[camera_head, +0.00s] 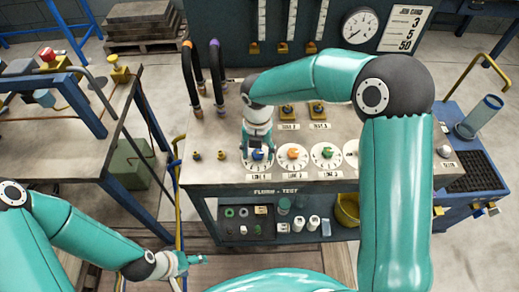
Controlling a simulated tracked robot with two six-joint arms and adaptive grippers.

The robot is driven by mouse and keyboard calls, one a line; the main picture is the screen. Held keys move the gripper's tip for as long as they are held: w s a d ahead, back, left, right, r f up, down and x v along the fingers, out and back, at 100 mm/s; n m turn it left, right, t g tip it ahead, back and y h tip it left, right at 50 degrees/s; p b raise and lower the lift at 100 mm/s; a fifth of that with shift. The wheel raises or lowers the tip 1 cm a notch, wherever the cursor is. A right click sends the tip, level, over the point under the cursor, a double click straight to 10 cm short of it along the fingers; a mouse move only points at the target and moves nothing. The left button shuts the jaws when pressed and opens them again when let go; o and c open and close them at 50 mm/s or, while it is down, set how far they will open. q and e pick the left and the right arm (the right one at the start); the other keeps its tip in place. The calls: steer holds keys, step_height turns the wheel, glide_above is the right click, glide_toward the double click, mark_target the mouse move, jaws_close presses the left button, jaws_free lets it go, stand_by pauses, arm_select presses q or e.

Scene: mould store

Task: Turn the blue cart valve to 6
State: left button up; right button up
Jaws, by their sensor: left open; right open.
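The blue cart valve (258,155) is a small blue knob on a white round dial, the leftmost in a row of dials on the cart's bench top. My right gripper (258,146) points down over this knob, its fingers open around or just above it. I cannot tell whether they touch it. The gripper hides much of the knob and the upper dial, and the pointer's number is too small to read. My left gripper (192,261) is open and empty at the lower left, over the floor in front of the cart.
Dials with an orange knob (292,153) and a green knob (326,154) stand to the right of the blue one. Dark hoses (190,70) rise at the back left. A workbench (60,135) stands left.

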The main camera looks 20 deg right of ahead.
jaws_close()
steer(key=shift+d, duration=0.15)
